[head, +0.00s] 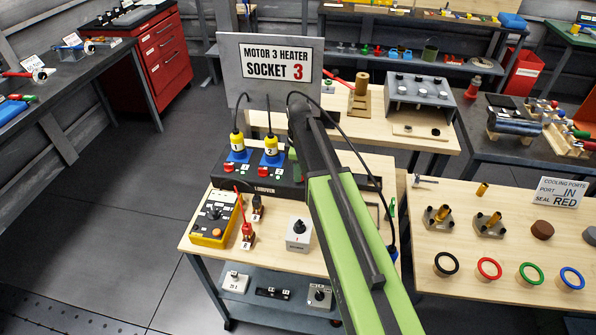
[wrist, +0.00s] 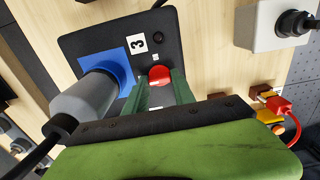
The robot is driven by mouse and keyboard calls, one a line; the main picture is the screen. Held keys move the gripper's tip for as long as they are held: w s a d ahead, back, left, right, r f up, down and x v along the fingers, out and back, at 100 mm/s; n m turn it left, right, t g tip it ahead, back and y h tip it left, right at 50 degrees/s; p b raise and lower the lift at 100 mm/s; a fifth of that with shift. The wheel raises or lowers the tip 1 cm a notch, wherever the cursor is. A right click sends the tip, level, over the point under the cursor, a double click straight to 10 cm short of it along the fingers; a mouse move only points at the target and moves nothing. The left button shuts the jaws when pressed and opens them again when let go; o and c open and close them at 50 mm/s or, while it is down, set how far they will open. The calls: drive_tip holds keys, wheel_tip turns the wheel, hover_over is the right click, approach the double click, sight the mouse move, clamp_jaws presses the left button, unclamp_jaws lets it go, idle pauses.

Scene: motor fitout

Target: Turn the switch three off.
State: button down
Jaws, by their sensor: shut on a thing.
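In the wrist view, a black panel (wrist: 105,45) carries a label 3 (wrist: 137,43), a blue square socket (wrist: 112,70) with a grey plug (wrist: 85,100) in it, and a small red switch (wrist: 160,74). My gripper (wrist: 160,85) has its two green fingers on either side of the red switch, shut on it. Which way the switch is set cannot be told. In the head view, the black socket bank (head: 283,187) shows sockets 1 and 2 with yellow plugs and their red switches (head: 236,171).
A sign (head: 276,64) reading "Motor 3 heater socket 3" stands behind the bank. Black cables loop over the bank near my arm.

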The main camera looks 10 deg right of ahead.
drive_tip(key=c, duration=1)
unclamp_jaws()
drive_tip(key=shift+c, duration=0.2)
wheel_tip(320, 180, up, 18)
drive_tip(key=p, duration=1.7)
drive_tip(key=shift+f, duration=0.25)
drive_tip(key=shift+f, duration=0.1)
